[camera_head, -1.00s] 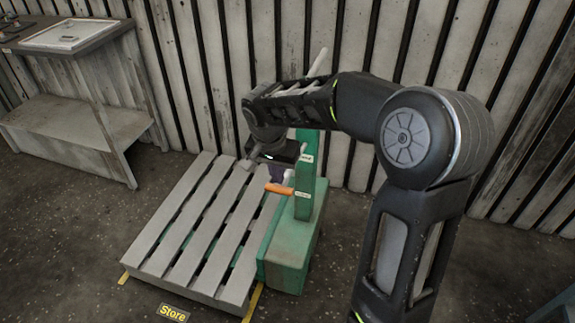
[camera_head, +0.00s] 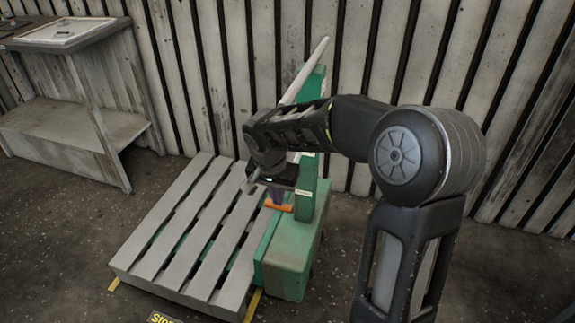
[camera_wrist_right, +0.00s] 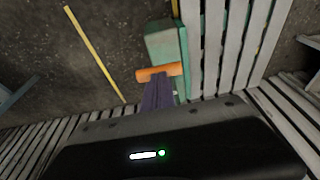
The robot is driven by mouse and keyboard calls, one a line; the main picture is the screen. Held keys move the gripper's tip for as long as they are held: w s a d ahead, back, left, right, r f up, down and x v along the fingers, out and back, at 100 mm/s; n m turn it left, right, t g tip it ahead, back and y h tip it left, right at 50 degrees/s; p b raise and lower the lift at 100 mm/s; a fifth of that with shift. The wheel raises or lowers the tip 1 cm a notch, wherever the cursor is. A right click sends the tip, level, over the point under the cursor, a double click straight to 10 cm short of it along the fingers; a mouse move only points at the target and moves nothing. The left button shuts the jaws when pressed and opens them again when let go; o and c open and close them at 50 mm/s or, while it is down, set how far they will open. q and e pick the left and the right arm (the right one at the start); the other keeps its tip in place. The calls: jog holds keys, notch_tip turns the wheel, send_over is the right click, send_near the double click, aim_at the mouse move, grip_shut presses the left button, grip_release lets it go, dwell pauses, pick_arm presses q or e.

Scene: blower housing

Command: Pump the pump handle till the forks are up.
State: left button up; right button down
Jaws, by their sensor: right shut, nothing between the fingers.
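The green pallet lifter has an upright post (camera_head: 309,195) on a box-shaped base (camera_head: 290,255). A short orange grip (camera_head: 280,206) sticks out beside the post, low above the base. A pale bar (camera_head: 313,62) rises at a slant behind the post; my arm hides whether it joins the grip. My right gripper (camera_head: 278,197) is shut and empty, its purple fingers on top of the orange grip, seemingly touching it. In the wrist view the fingers (camera_wrist_right: 157,95) meet the middle of the grip (camera_wrist_right: 160,73). The forks are mostly hidden under the pallet; green shows between its slats.
The grey slatted pallet (camera_head: 190,235) lies low, left of the lifter's base. Yellow floor marks and a "Store" label sit at its front. A bench (camera_head: 75,110) stands at the left. A corrugated wall (camera_head: 215,75) closes the back. Floor between bench and pallet is clear.

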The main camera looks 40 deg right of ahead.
jog(key=w+d+p+v, duration=0.1)
jog(key=d+p+v, duration=0.1)
jog(key=p+v, duration=0.5)
jog(key=v, duration=0.4)
jog(key=shift+w+r, duration=0.2)
jog(key=shift+r, duration=0.25)
jog(key=p+v, duration=0.2)
jog(key=v, duration=0.1)
jog(key=d+p+v, duration=0.1)
jog(key=v, duration=0.1)
jog(key=shift+w+p, duration=0.35)
jog(key=shift+w, duration=0.05)
